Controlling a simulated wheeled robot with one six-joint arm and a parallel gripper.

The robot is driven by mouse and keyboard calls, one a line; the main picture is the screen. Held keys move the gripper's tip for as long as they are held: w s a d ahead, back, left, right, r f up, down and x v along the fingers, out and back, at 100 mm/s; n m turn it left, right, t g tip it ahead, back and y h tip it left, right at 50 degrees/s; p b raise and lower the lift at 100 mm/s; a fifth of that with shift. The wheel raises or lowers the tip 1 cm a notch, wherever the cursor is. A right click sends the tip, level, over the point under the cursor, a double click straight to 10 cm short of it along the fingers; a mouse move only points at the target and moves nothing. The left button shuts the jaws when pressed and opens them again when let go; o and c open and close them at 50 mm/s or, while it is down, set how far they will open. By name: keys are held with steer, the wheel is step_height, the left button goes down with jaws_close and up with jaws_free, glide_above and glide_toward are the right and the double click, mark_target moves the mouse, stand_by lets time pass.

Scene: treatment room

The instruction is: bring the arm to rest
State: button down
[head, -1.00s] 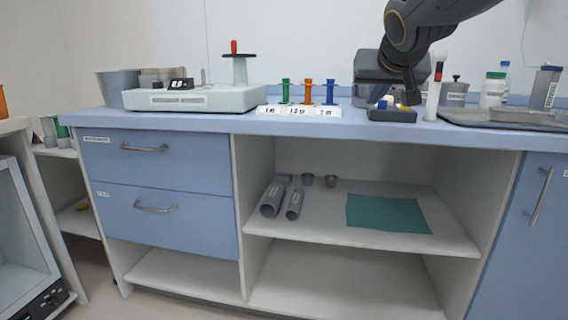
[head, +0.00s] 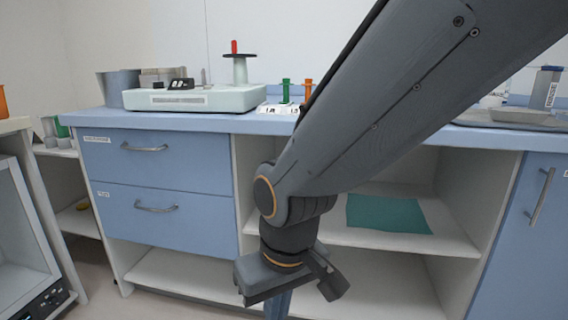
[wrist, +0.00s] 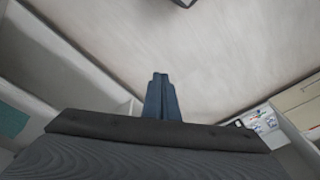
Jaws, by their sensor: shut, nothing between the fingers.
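My arm reaches across the head view from the upper right, and its wrist hangs in front of the open shelves. My gripper (head: 277,305) points down below the lower shelf's level, near the bottom edge of the head view. Its blue-grey fingers are together and hold nothing. In the wrist view my gripper (wrist: 160,78) shows as closed fingers, with pale floor beyond them. Nothing is in contact with the fingertips in that view.
A blue counter (head: 195,121) carries a pale green device (head: 200,97), a labelled rack (head: 277,108) and a grey tray (head: 510,117). A teal cloth (head: 388,213) lies on the upper shelf. Blue drawers (head: 160,155) stand left. My arm hides the counter's middle.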

steer(key=s+f+g, duration=0.1)
steer(key=s+f, duration=0.1)
steer(key=s, duration=0.4)
steer(key=d+r+m+p, duration=0.3)
steer(key=d+r+p, duration=0.7)
steer(key=r+p, duration=0.3)
steer(key=d+r+m+h+p, duration=0.1)
steer(key=d+r+m+p, duration=0.2)
steer(key=d+r+p, duration=0.7)
step_height(320, 180, up, 4)
steer(key=p, duration=0.6)
steer(key=shift+w+d+f+p, duration=0.15)
steer(key=shift+w+d+p, duration=0.1)
steer(key=shift+d+p, duration=0.15)
